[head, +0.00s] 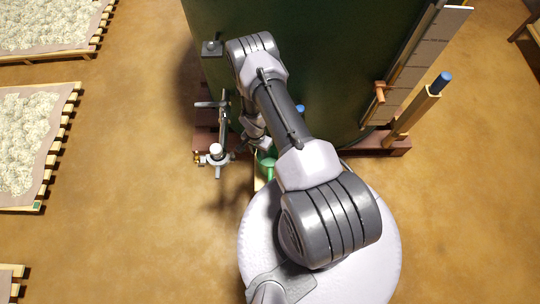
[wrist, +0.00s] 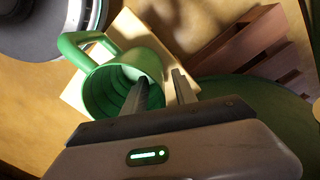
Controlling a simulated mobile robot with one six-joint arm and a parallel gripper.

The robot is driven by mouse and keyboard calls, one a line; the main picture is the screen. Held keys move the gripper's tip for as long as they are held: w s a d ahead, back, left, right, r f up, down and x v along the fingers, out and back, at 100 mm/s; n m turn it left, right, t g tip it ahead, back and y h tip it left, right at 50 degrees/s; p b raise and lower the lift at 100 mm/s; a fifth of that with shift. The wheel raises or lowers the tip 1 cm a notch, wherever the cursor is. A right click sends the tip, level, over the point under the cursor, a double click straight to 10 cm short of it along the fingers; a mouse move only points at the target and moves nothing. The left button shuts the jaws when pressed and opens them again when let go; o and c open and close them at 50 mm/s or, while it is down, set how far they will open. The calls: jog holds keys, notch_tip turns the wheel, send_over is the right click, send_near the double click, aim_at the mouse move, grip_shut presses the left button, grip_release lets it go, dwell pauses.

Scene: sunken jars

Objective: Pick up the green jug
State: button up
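The green jug (wrist: 142,56) shows in the wrist view with its mouth toward the camera and its handle at the upper left. It rests on a pale wooden block or board (wrist: 124,24). My gripper (wrist: 160,78) is open at the jug's rim. One finger overlaps the mouth and seems to reach inside it; the other is to the right, outside the wall. I cannot tell whether either finger touches the jug. In the head view the jug (head: 267,166) is partly hidden by my arm.
A big dark green tank (head: 320,50) stands on a reddish pallet (head: 398,146) just behind the jug. A metal pipe fitting (head: 216,153) is close on the left. A wooden post with a blue top (head: 415,112) stands right. Floor at left is clear up to the drying racks (head: 72,130).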

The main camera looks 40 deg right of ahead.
jog(key=shift+r, duration=0.1)
grip_shut()
dwell(1.2)
